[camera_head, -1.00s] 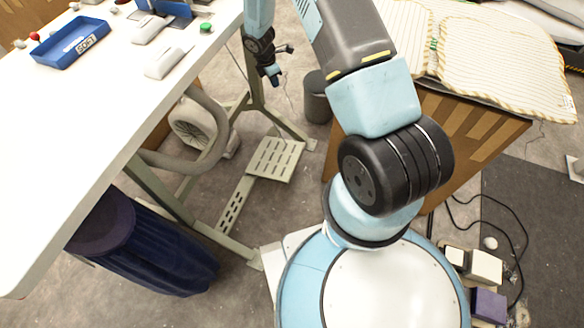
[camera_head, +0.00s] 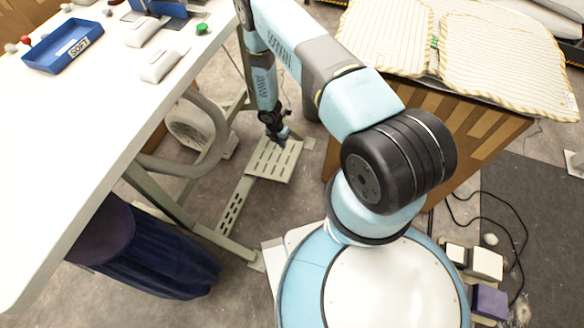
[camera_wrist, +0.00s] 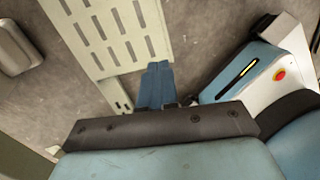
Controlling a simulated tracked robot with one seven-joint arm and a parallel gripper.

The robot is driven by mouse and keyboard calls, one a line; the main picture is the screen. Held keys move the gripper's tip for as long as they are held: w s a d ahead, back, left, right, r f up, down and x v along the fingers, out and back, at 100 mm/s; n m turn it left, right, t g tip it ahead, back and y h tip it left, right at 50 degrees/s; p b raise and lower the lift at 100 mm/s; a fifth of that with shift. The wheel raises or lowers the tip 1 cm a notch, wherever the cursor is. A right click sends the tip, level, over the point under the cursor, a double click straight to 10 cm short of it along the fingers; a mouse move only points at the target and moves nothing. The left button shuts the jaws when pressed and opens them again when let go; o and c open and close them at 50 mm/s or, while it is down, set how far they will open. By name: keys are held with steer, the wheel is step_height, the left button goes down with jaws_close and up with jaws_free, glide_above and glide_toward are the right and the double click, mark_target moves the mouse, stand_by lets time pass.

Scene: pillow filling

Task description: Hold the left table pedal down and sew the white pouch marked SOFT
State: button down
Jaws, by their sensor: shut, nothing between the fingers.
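The pedal (camera_head: 262,165) is a pale grey-green slotted plate low under the table. It fills the upper middle of the wrist view (camera_wrist: 112,30). My gripper (camera_head: 281,141) is shut and empty, with its fingertips over the pedal's far part in the head view. In the wrist view the blue fingers (camera_wrist: 157,75) point at the plate's edge; I cannot tell whether they touch it. A blue tray marked SOFT (camera_head: 62,47) lies on the white table (camera_head: 60,150). No white pouch can be made out clearly.
White blocks (camera_head: 163,66) and a green button (camera_head: 202,28) sit on the table. A pale motor housing (camera_head: 190,130) and table legs stand beside the pedal. A wooden bench (camera_head: 450,120) with striped pads is at right.

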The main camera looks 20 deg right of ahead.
steer(key=shift+n, duration=0.4)
steer(key=shift+s+f, duration=0.65)
steer(key=shift+f, duration=0.3)
steer(key=shift+s+f, duration=0.6)
steer(key=shift+f, duration=0.3)
glide_toward(291, 172)
steer(key=x, duration=0.7)
steer(key=shift+w, duration=0.1)
